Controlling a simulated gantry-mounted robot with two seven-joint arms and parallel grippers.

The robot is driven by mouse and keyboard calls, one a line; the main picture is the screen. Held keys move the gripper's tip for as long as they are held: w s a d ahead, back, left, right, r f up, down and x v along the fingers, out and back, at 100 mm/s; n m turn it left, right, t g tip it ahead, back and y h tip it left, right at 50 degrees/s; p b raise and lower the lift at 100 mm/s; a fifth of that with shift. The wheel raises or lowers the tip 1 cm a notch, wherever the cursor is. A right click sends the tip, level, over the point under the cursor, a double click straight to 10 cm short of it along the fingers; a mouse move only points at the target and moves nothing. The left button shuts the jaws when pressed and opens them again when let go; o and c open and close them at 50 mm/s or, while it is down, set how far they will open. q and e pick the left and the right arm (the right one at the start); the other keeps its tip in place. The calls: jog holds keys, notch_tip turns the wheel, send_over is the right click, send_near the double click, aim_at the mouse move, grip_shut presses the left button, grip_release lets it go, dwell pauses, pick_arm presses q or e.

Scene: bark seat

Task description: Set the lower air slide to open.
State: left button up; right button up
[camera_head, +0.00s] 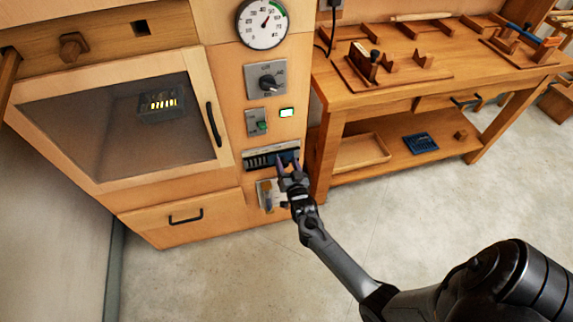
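The lower air slide (258,161) is a dark slotted vent plate with a pale strip above it, low on the wooden cabinet's control column. Its left part shows light slots; its right part is dark and partly covered by my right gripper. My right gripper (288,162) is at the right end of the slide, its two fingers apart, one on each side of a small gap. I cannot tell whether the fingers touch the slide, and any tab there is hidden. My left gripper is not in view.
A lever plate (267,196) sits just below, partly behind my gripper. A wooden workbench (440,85) stands close on the right.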

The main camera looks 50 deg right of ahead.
jog(key=shift+a, duration=0.25)
jog(key=shift+s+a, duration=0.15)
jog(key=p+v, duration=0.4)
jog(key=v, duration=0.6)
jog(key=shift+s, duration=0.15)
